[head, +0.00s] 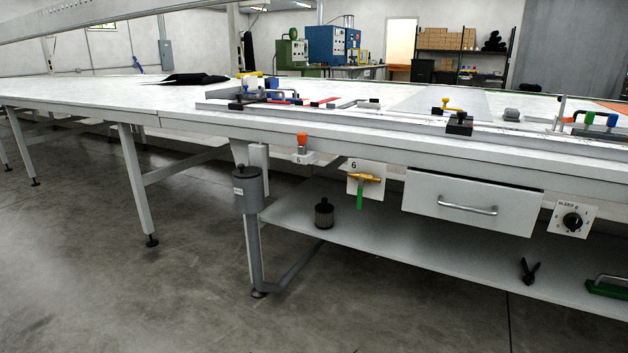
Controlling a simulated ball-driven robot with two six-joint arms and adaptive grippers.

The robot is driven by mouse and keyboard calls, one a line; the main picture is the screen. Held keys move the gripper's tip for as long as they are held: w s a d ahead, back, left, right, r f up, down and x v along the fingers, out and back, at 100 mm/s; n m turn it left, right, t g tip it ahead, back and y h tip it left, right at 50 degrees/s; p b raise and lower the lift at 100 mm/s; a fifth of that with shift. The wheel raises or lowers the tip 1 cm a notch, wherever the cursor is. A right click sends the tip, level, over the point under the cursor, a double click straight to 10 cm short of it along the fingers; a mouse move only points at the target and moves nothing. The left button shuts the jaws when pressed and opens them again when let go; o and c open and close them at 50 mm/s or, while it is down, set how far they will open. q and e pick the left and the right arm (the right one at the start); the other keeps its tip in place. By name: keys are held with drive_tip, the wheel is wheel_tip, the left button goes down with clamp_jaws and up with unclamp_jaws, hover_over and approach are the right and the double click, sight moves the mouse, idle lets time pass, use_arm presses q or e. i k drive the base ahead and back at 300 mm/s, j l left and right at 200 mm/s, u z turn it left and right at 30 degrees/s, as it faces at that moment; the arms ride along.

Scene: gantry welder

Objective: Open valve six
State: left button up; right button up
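Valve six (366,178) is mounted on a white plate marked 6 under the front edge of the long table. It has a brass body and a green lever handle (360,195) that hangs straight down, across the roughly level brass body. An orange-topped part (302,139) on a small bracket, also marked 6, sits on the table edge to its left. Neither of my grippers is in the head view.
A drawer (470,200) with a bar handle is right of the valve, then a bleed knob (571,221). A grey canister (247,188) on a pipe stands left. A lower shelf (420,246) juts out below. The floor in front is clear.

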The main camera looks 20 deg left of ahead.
sight(360, 199)
drive_tip(key=i+j+u, duration=0.2)
drive_tip(key=i, duration=0.35)
drive_tip(key=j+z, duration=0.15)
drive_tip(key=z, duration=0.4)
drive_tip(key=i+j+z, duration=0.1)
drive_tip(key=j+z, duration=1.1)
drive_tip(key=z, duration=0.15)
